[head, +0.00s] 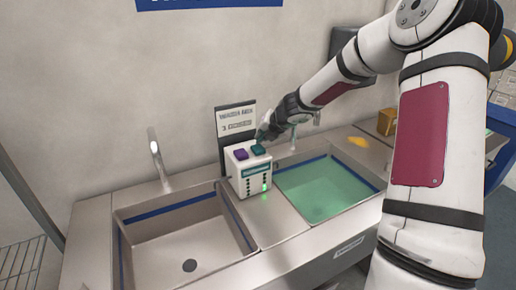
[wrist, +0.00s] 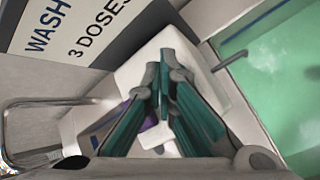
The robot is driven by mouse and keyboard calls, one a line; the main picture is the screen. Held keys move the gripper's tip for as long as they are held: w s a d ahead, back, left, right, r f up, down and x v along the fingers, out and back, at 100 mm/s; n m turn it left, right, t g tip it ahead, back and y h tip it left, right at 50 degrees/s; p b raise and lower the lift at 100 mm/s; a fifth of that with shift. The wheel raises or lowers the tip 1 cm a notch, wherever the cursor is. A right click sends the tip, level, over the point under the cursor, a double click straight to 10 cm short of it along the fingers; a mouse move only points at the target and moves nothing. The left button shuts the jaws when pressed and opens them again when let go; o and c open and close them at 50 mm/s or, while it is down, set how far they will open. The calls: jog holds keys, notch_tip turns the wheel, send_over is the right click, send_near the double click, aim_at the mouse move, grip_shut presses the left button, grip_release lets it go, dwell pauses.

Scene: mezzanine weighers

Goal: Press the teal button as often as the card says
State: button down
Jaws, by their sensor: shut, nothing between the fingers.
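The white dispenser box (head: 247,176) stands between two sinks, with a teal button (head: 258,149) and a purple button (head: 240,154) on top. A green light shows low on its front. The card (head: 236,120) stands behind the box; in the wrist view the card (wrist: 70,35) reads "WASH" and "3 DOSES", partly cut off. My gripper (head: 264,136) is shut and empty, its fingertips right at or just above the teal button. I cannot tell whether they touch it. In the wrist view my gripper (wrist: 163,78) covers much of the box top.
An empty steel sink (head: 185,235) with a tap (head: 155,150) lies left of the box. A sink with green liquid (head: 325,188) lies to the right. A yellow patch (head: 358,141) and a brown box (head: 387,121) are farther right. The wall rises close behind.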

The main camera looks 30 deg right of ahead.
aim_at(260, 147)
jog(key=shift+f+b, duration=1.05)
jog(key=shift+b, duration=0.85)
dwell(1.9)
jog(key=shift+r, duration=0.2)
jog(key=shift+r+p, duration=0.3)
jog(key=shift+p, duration=0.5)
jog(key=shift+r+p, duration=0.65)
jog(key=shift+p, duration=0.5)
notch_tip(260, 147, up, 2)
jog(key=p, duration=0.3)
jog(key=shift+s+r, duration=0.1)
jog(key=shift+r+p, duration=0.6)
jog(key=shift+r, duration=0.7)
